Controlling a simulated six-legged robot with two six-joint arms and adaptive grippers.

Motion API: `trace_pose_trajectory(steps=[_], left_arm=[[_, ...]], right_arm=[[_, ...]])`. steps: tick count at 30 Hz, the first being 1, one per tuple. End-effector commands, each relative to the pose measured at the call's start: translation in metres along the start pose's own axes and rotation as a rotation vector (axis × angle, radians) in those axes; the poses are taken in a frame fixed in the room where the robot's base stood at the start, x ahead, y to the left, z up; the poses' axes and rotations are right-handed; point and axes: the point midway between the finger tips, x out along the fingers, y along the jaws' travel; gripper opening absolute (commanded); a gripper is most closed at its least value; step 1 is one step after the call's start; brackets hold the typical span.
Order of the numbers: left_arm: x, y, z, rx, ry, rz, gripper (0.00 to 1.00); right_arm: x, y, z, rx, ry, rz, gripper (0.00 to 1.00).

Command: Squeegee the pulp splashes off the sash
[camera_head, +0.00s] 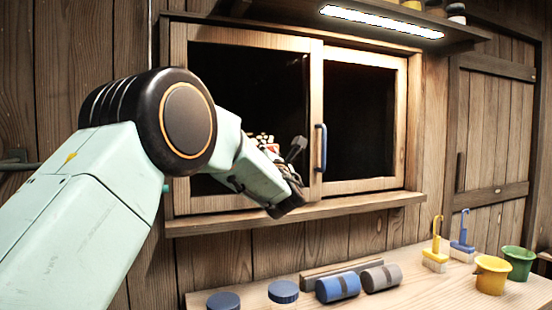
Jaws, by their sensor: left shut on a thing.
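The window's left sash (250,38) has a wooden frame and dark glass, with a blue handle (321,147) on its right stile. My left arm crosses the lower left of this sash. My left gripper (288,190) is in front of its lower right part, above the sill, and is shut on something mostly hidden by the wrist. A small dark grey piece sticks up beside it; I cannot tell whether it belongs to a squeegee. Whitish and reddish bits (264,140) show just behind the wrist; I cannot tell whether they are pulp splashes. My right gripper is out of view.
The sill (350,205) juts out below the window. The bench (430,290) below holds a blue roller (338,287), a grey roller (381,277), yellow and blue brushes (436,250), a yellow bucket (491,274) and a green bucket (519,262). A lit shelf (380,22) overhangs the window.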

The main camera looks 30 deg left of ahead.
Motion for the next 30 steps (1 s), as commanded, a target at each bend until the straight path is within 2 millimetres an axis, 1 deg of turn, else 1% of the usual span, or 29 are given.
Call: trace_pose_trajectory(steps=[1, 3, 11, 24, 30], left_arm=[[-0.001, 0.004, -0.005, -0.004, 0.003, 0.004, 0.0], [-0.001, 0.008, -0.008, -0.003, 0.004, 0.004, 0.0], [-0.003, 0.016, -0.012, -0.003, 0.004, 0.004, 0.0], [-0.011, 0.042, -0.028, -0.005, 0.004, 0.005, 0.0], [-0.012, 0.046, -0.029, -0.002, 0.003, 0.002, 0.0]], right_arm=[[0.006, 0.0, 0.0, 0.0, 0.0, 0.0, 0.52], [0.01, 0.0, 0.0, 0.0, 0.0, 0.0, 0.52], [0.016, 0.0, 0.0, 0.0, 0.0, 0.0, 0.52], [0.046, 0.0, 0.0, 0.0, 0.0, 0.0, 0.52], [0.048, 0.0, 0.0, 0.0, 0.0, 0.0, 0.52]])
